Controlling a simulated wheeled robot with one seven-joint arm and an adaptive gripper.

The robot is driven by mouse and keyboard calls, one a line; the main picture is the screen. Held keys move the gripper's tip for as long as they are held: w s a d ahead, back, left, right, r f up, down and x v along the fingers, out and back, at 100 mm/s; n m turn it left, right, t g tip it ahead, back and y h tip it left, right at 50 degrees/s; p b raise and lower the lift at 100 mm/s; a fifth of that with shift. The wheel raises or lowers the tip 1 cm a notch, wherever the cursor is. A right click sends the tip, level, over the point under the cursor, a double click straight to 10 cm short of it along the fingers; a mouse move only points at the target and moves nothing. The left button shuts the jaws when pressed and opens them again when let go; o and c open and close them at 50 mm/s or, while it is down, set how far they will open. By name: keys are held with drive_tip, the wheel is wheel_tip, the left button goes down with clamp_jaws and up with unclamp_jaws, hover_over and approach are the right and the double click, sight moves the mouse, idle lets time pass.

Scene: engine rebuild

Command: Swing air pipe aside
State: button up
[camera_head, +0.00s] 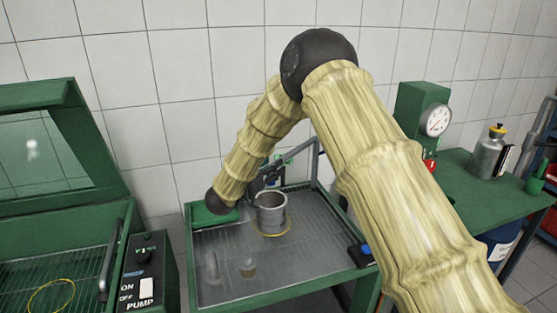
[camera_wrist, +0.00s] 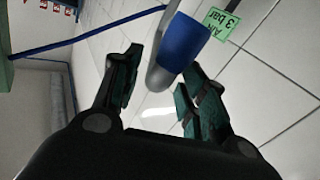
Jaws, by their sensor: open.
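The air pipe (camera_wrist: 158,78) is a bent grey tube with a blue sleeve (camera_wrist: 184,42) on its end. It shows in the wrist view beside a green tag reading "AIR 3 bar" (camera_wrist: 222,22). My gripper (camera_wrist: 158,82) is open, with its two dark green-padded fingers apart. The pipe's bend lies in the gap between the fingertips in the picture, and the sleeve is just beyond the right finger. I cannot tell whether they touch. In the head view a grey pipe (camera_head: 297,151) rises behind the bench, partly hidden by my arm.
A green-framed bench (camera_head: 225,262) holds a grey cylinder (camera_head: 270,213) on a yellow ring and small clear and brownish parts. A green washing cabinet (camera_head: 62,150) with a pump switch box stands left. A green table (camera_head: 470,190) with a gauge and bottle stands right. White tiled wall is behind.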

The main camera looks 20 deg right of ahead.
drive_tip(key=x, duration=0.1)
drive_tip(key=p+x, duration=0.1)
drive_tip(key=x, duration=0.1)
drive_tip(key=shift+s+d+r, duration=0.15)
drive_tip(key=shift+d+r, duration=0.05)
drive_tip(key=shift+r, duration=0.1)
drive_tip(key=shift+w+d+f, duration=0.15)
drive_tip(key=shift+w+d, duration=0.25)
drive_tip(key=shift+w, duration=0.05)
drive_tip(key=shift+s, duration=0.1)
drive_tip(key=shift+c, duration=0.3)
clamp_jaws()
